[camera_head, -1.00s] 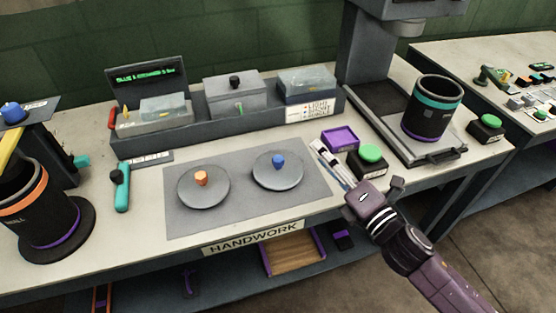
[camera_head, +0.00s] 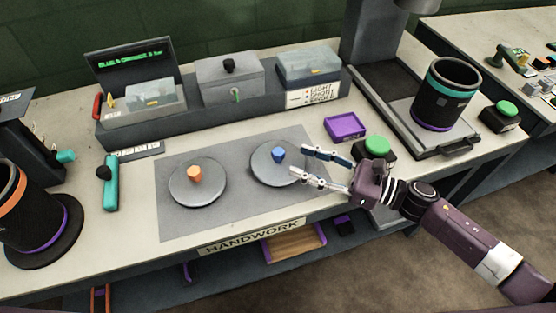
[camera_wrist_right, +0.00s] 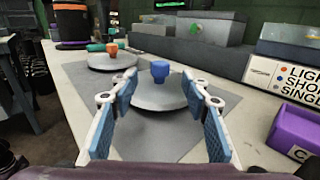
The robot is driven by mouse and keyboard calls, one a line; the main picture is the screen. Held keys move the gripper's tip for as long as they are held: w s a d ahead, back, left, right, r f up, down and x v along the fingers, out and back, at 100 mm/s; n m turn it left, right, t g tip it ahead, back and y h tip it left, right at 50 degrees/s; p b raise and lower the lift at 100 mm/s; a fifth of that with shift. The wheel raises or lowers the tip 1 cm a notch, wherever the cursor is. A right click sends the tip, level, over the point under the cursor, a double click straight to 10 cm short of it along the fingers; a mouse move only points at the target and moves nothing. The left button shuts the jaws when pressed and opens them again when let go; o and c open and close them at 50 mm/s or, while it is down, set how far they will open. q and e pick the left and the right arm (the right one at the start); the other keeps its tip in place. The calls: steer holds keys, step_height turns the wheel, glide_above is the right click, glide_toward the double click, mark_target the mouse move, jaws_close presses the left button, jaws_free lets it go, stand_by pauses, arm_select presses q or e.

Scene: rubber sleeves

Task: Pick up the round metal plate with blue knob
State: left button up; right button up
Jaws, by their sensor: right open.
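The round metal plate with the blue knob (camera_head: 271,172) lies flat on the grey mat (camera_head: 228,212) in the head view. Its blue knob (camera_head: 278,154) stands up from its middle. In the right wrist view the plate (camera_wrist_right: 152,98) and blue knob (camera_wrist_right: 160,70) show ahead, between the open fingers. My right gripper (camera_head: 305,162) is open and empty, with its fingertips at the plate's right edge in the head view. Whether the fingers touch the plate I cannot tell. In the wrist view the right gripper's fingers (camera_wrist_right: 160,92) frame the plate. My left gripper is not in view.
A similar plate with an orange knob (camera_head: 197,187) lies to the left on the mat. A purple tray (camera_head: 345,127) and a green button box (camera_head: 376,147) stand near my right gripper.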

mark_target(278, 151)
steer(key=shift+w+a, duration=0.15)
steer(key=shift+a, duration=0.2)
steer(key=shift+w+a+p, duration=0.25)
steer(key=shift+a+p, duration=0.1)
steer(key=shift+a, duration=0.2)
steer(key=p+x, duration=0.1)
steer(key=x, duration=0.4)
steer(key=shift+w+a, duration=0.1)
steer(key=shift+a, duration=0.15)
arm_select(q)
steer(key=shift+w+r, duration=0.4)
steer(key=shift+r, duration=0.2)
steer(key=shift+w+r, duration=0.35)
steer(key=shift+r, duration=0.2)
arm_select(e)
steer(key=shift+f, duration=0.1)
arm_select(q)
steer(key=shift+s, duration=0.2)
arm_select(e)
jaws_close()
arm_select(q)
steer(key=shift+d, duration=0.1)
